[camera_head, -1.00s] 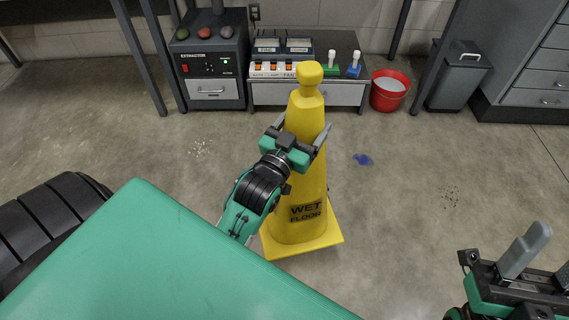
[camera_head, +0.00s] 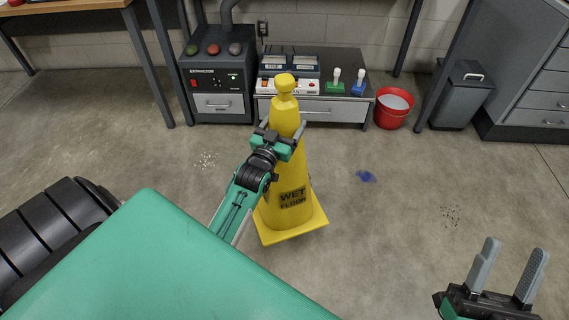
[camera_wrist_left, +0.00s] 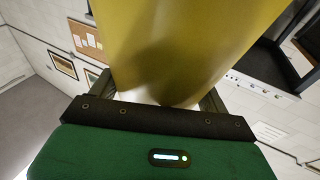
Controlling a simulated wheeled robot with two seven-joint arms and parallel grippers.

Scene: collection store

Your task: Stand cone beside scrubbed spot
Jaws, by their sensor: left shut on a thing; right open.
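The yellow wet floor cone (camera_head: 288,180) stands upright, or nearly so, in front of me in the head view. My left gripper (camera_head: 285,128) is shut around its upper part. In the left wrist view the cone (camera_wrist_left: 180,45) fills the space between the fingers. Whether its base touches the floor I cannot tell. A blue patch (camera_head: 366,176) lies on the floor to the right of the cone, apart from it. Pale specks (camera_head: 207,160) lie to its left and dark specks (camera_head: 450,215) farther right. My right gripper (camera_head: 508,262) is open and empty at the lower right.
A red bucket (camera_head: 393,108) stands by a low bench (camera_head: 325,107) at the back. An extractor box (camera_head: 218,80) is left of the bench. A grey bin (camera_head: 460,95) and a drawer cabinet (camera_head: 530,80) are at the back right.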

